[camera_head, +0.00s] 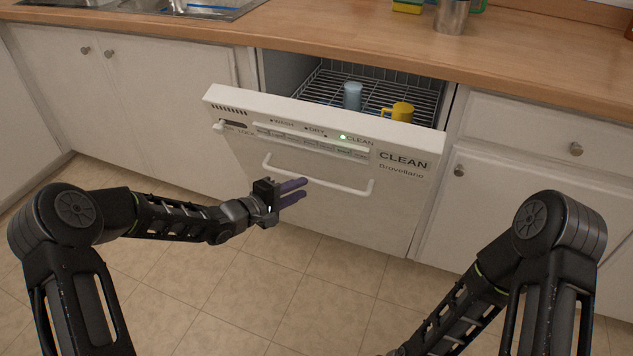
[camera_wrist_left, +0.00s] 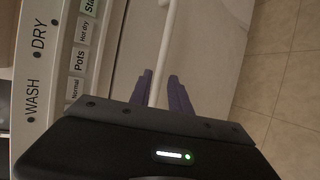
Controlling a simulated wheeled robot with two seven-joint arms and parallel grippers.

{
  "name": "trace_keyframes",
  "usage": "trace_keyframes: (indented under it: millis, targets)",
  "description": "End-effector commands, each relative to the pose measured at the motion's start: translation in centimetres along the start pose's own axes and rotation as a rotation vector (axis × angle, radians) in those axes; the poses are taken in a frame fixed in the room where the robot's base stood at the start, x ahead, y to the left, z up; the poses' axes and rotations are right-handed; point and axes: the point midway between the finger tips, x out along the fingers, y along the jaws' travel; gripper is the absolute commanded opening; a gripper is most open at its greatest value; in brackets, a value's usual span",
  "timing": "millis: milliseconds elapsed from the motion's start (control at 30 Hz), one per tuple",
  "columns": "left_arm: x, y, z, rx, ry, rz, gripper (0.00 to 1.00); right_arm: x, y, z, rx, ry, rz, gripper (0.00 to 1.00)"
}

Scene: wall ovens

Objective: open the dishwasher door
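The white dishwasher door (camera_head: 330,205) is partly open, tilted outward at the top, with a control strip and the word CLEAN. Its white bar handle (camera_head: 335,184) runs across the front. My left gripper (camera_head: 297,190) is at the left part of the handle. In the left wrist view, the purple fingers of my left gripper (camera_wrist_left: 161,80) are apart, with the handle (camera_wrist_left: 160,55) running between them, closer to the left finger. Whether they touch it is unclear. My right arm is at the lower right of the head view; its gripper is out of frame.
Inside the dishwasher, a wire rack (camera_head: 335,87) holds a blue cup (camera_head: 352,96) and a yellow mug (camera_head: 400,111). White cabinets (camera_head: 140,100) flank it under a wooden counter (camera_head: 330,40). The tiled floor (camera_head: 320,290) before the door is clear.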

Motion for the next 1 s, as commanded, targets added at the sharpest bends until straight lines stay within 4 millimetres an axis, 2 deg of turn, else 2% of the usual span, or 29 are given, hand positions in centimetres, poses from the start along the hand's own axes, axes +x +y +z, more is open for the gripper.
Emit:
trace_keyframes:
  millis: [400,500,833,1000]
  targets:
    - [6.0,-0.2,0.1,0.0,-0.002,0.0,0.23,1.3,0.5,0.0,0.001,0.0,0.0,0.0]
    - [6.8,-0.1,0.0,0.001,0.0,0.001,0.23,1.4,0.6,0.0,0.002,0.0,0.0,0.0]
    - [7.3,0.0,0.0,0.0,0.0,0.0,0.23,1.4,0.6,0.0,0.002,0.0,0.0,0.0]
    - [7.2,0.0,0.0,0.0,0.0,0.0,0.1,1.4,0.6,0.0,0.001,0.0,0.0,0.0]
